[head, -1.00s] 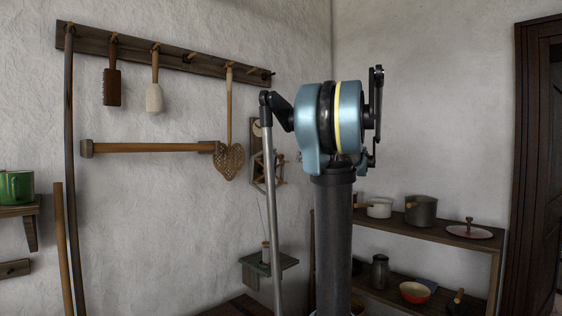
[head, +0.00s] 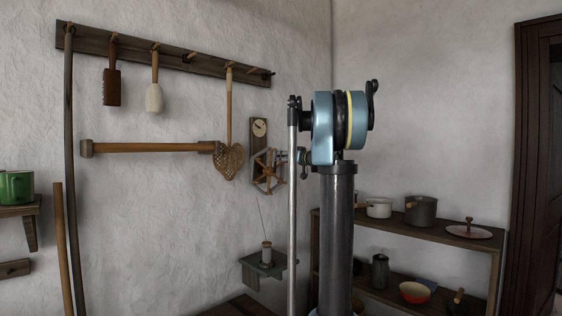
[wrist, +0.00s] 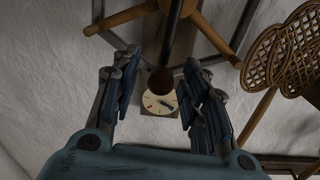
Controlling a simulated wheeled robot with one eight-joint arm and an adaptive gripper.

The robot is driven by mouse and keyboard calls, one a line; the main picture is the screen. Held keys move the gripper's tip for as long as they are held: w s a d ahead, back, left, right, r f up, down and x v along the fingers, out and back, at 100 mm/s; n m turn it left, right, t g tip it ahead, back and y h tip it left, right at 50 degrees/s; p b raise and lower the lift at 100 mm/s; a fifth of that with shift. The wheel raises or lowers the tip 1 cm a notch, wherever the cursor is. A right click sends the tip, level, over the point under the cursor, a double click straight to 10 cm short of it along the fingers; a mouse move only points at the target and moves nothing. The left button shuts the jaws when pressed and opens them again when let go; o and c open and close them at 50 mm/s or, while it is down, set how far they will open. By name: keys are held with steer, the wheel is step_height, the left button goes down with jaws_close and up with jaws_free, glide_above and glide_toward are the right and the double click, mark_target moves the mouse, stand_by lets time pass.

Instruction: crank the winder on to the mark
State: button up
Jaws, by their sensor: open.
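The winder (head: 268,172), a wooden wheel with several spokes, is mounted on the wall. Its round cream dial (head: 260,128) has a dark pointer and sits on a wooden board above the wheel. In the wrist view the dial (wrist: 159,103) shows small coloured marks and a dark pointer; the fine reading is too small to tell. A brown round knob (wrist: 161,79) points towards the wrist camera, in front of the dial. My gripper (wrist: 160,72) is open, one finger on each side of the knob, with gaps visible. In the head view, my gripper (head: 304,160) shows partly beside the winder's right side.
A spool (head: 266,253) stands on a small green shelf (head: 252,262) below the winder. A woven beater (head: 229,160) hangs close to its left, also seen in the wrist view (wrist: 290,50). A pot shelf (head: 480,240) is at right.

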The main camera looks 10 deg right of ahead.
steer(key=shift+w+a, duration=0.2)
steer(key=shift+w, duration=0.05)
jaws_close()
steer(key=shift+w, duration=0.1)
